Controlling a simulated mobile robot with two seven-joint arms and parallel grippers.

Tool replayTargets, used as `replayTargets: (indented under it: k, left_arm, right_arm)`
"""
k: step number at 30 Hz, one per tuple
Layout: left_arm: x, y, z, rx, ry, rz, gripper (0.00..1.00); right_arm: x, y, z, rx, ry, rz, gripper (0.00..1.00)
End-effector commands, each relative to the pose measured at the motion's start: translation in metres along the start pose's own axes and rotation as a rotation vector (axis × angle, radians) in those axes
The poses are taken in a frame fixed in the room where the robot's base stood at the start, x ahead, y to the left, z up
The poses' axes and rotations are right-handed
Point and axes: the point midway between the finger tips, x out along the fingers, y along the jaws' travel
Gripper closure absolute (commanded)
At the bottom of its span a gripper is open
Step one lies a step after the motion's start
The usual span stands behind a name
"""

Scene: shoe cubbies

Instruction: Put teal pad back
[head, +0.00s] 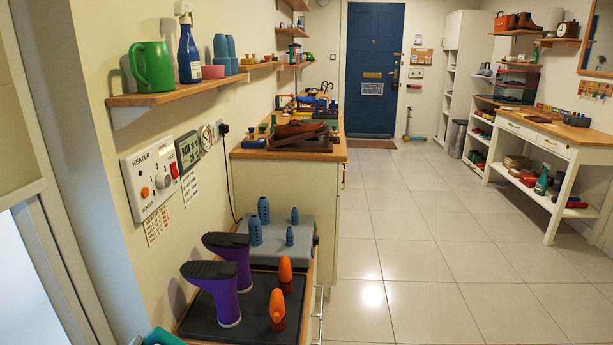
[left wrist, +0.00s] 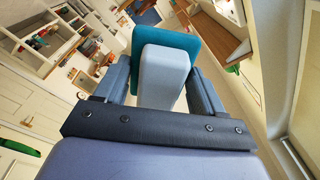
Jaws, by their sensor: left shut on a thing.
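The teal pad (left wrist: 185,42) is a flat teal plate with a pale grey block (left wrist: 163,75) on its near face. In the left wrist view my left gripper (left wrist: 161,82) is shut on the grey block, one dark finger on each side, and the plate lies beyond the fingertips. In the head view a teal piece (head: 161,338), apparently the same pad, shows at the bottom left edge, mostly cut off. My left gripper is not seen there. My right gripper is in neither view.
A dark tray (head: 240,318) at the bottom holds purple boots (head: 229,262) and orange pieces (head: 285,275). Behind it, a grey heater-like unit (head: 300,235) carries several blue pegs. A wooden shelf (head: 150,99) juts from the left wall. The tiled floor (head: 420,250) to the right is clear.

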Motion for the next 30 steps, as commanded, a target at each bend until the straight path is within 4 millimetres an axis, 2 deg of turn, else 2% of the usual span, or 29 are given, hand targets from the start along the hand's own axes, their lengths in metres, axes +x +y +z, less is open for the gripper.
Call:
replayTargets:
  k: [6,7,9,12,15,30]
  left_arm:
    - [0.005,0.005,-0.017,0.008,-0.066,-0.068,0.55]
    - [0.007,-0.006,-0.028,0.011,-0.063,-0.066,0.55]
    - [0.008,-0.015,-0.036,0.011,-0.063,-0.065,0.55]
    - [0.009,-0.024,-0.046,0.010,-0.063,-0.064,0.55]
    - [0.009,-0.031,-0.052,0.010,-0.063,-0.064,0.55]
    - [0.009,-0.032,-0.054,0.010,-0.061,-0.055,0.55]
  right_arm:
    - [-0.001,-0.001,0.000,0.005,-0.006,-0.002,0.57]
    - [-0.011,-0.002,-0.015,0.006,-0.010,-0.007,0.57]
    - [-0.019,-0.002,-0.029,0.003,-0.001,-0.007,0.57]
    - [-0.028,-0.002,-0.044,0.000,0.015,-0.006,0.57]
    - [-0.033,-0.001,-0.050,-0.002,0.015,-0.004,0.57]
    - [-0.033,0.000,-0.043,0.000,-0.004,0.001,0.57]
